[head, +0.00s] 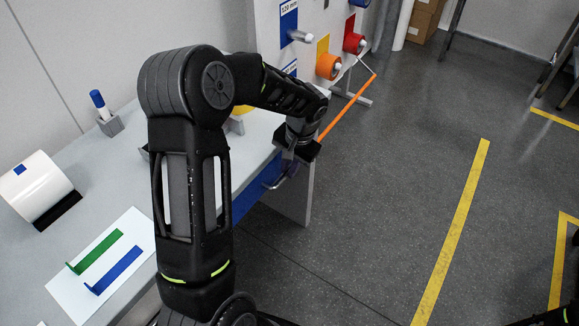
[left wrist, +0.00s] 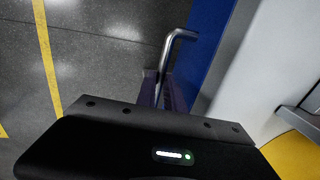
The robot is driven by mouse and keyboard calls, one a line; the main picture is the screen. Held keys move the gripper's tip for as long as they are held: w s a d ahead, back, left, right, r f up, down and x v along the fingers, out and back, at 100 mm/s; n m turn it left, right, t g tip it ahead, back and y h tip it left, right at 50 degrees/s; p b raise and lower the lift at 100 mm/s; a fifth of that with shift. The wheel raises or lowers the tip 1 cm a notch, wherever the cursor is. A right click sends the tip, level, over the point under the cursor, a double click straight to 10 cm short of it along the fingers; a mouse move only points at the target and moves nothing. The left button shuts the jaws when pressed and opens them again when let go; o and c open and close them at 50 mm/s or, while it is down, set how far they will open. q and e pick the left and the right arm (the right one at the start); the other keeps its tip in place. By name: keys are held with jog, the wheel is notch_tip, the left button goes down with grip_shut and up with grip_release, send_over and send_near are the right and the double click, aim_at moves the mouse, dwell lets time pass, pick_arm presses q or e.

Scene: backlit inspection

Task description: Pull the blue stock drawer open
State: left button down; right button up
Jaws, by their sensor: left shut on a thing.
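The blue stock drawer (head: 252,190) is under the right edge of the grey bench, partly hidden behind my left arm. Its blue front (left wrist: 208,45) also shows in the left wrist view, with a bent metal handle (left wrist: 176,42) standing out from it. My left gripper (head: 287,172) is at the drawer front and shut on the handle. In the left wrist view the fingers (left wrist: 160,90) reach the handle's bar. I cannot tell how far the drawer is out. My right gripper does not show.
The bench (head: 75,185) holds a white roll (head: 38,188), a card with green and blue strips (head: 100,265) and a blue-capped marker (head: 99,104). Coloured spools (head: 328,65) hang on the panel behind. The floor (head: 380,210) right of the drawer is clear.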

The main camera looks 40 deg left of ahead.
pick_arm(q)
jog(key=shift+d, duration=0.15)
jog(key=d+b, duration=0.4)
jog(key=d, duration=2)
jog(key=shift+w, duration=0.25)
jog(key=c, duration=1.5)
grip_release()
jog(key=shift+o, duration=0.2)
notch_tip(320, 180, up, 8)
jog(key=d, duration=0.1)
jog(key=shift+d+f, duration=0.15)
jog(key=shift+d, duration=0.05)
